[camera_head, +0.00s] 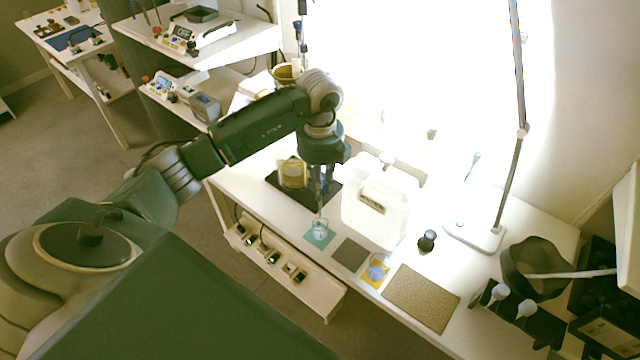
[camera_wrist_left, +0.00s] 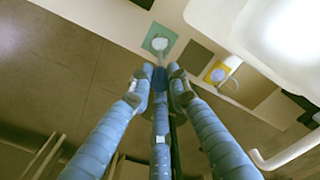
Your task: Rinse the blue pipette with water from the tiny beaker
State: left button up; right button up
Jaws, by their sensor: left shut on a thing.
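My left gripper (camera_head: 320,188) points down over the front of the bench. It is shut on the blue pipette (camera_wrist_left: 160,76), whose blue part shows between the fingers (camera_wrist_left: 158,88) in the left wrist view. In the head view the pipette's thin lower end overlaps a small clear beaker (camera_head: 320,230) on a teal mat; whether the tip is inside or above it is hard to tell. That beaker also shows in the left wrist view (camera_wrist_left: 160,43). A second small beaker (camera_head: 376,271) stands on a yellow mat to the right. My right gripper is not in view.
A large white container (camera_head: 380,208) stands close right of the gripper. A yellowish jar (camera_head: 293,173) on a black plate is behind left. A grey mat (camera_head: 350,254) and a brown mat (camera_head: 420,298) lie flat. A lamp base (camera_head: 474,235) and dark bowl (camera_head: 535,268) are farther right.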

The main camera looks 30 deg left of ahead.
pick_arm(q)
jog(key=b, duration=0.3)
send_over(320, 216)
jog(key=shift+w+a+f, duration=0.1)
jog(key=shift+w+f, duration=0.05)
jog(key=shift+f, duration=2.15)
jog(key=shift+f+b, duration=1)
jog(key=shift+f, duration=0.85)
grip_shut()
